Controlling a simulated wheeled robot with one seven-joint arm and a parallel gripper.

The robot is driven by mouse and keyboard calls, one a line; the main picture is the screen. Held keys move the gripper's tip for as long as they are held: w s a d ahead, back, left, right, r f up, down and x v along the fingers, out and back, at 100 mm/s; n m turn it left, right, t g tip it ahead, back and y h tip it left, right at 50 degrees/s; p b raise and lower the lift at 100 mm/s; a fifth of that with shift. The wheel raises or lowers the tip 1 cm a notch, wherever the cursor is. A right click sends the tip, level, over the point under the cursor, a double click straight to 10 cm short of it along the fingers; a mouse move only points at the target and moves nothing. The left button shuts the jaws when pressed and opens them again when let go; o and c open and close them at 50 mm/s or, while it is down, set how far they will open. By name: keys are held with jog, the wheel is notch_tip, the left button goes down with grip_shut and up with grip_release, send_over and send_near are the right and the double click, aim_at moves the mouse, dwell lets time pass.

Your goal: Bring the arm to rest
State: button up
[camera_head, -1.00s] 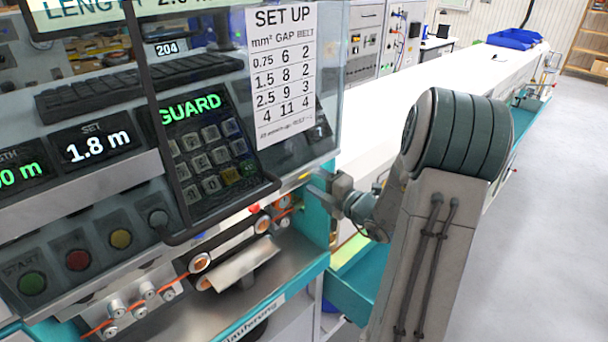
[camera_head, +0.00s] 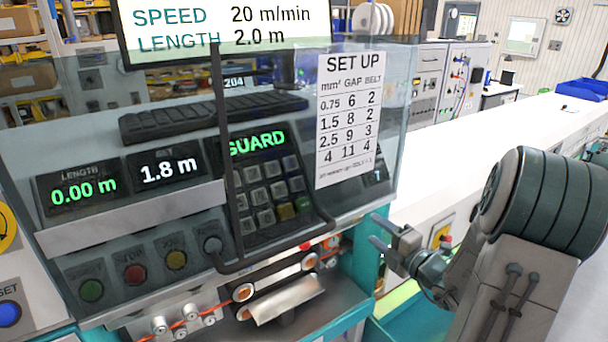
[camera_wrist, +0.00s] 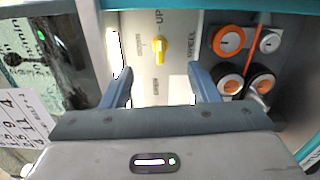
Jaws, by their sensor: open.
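My gripper (camera_head: 383,232) is in the head view at the right of the machine, its two fingers apart and pointing left toward the machine's side. In the wrist view the open fingers (camera_wrist: 164,88) frame a pale panel with a yellow knob (camera_wrist: 160,48). The knob lies beyond the fingertips, and nothing is between the fingers. The arm comes in from the lower right in the head view.
The cable machine has a clear guard with a set-up chart (camera_head: 347,118), a keypad (camera_head: 265,190) and coloured buttons (camera_head: 134,273). Orange-hubbed rollers (camera_head: 243,292) sit below. A long white bench (camera_head: 480,160) runs to the back right, with blue trays (camera_head: 585,88) on it.

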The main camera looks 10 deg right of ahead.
jog(key=s+a+f+n+g+y+b, duration=0.15)
jog(key=s+a+n+g, duration=0.4)
jog(key=a+n, duration=0.55)
jog(key=s+a+f+n+g+y+b, duration=0.1)
jog(key=s+a+n+g+y+b, duration=0.1)
jog(key=s+a+n+g, duration=0.7)
jog(key=s+d+n+h+b, duration=0.1)
jog(key=s+n+h, duration=0.2)
jog(key=n, duration=1.1)
jog(key=s+d+n+t+h+b, duration=0.1)
jog(key=s+n+h, duration=0.3)
jog(key=n, duration=1.1)
jog(key=d+h+b, duration=0.1)
jog(key=h, duration=0.1)
jog(key=shift+s+f+h, duration=0.15)
jog(key=shift+f+h, duration=0.1)
jog(key=shift+h, duration=0.1)
